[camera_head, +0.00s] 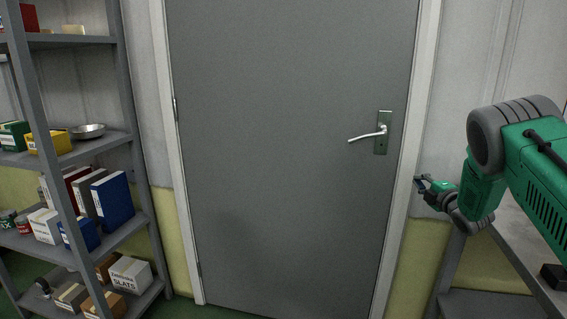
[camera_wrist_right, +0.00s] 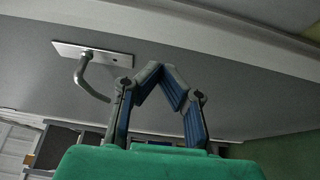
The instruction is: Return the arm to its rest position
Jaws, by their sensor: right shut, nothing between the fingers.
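My right arm comes in from the right in the head view, its green links bent, and ends in my right gripper (camera_head: 420,183) beside the right side of the door frame. The right gripper also shows in the wrist view (camera_wrist_right: 162,68), with its blue-padded fingers meeting at the tips. It is shut and empty. The grey door (camera_head: 280,180) stands closed in the head view. Its silver lever handle (camera_head: 368,135) is left of and above the gripper, apart from it; the handle also shows in the wrist view (camera_wrist_right: 88,80). My left gripper is not in view.
A metal shelf rack (camera_head: 128,140) with boxes, binders and a metal bowl (camera_head: 87,131) stands at the left. A grey table (camera_head: 515,240) is under my right arm at the right, with a small black object (camera_head: 553,276) on it. The space before the door is clear.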

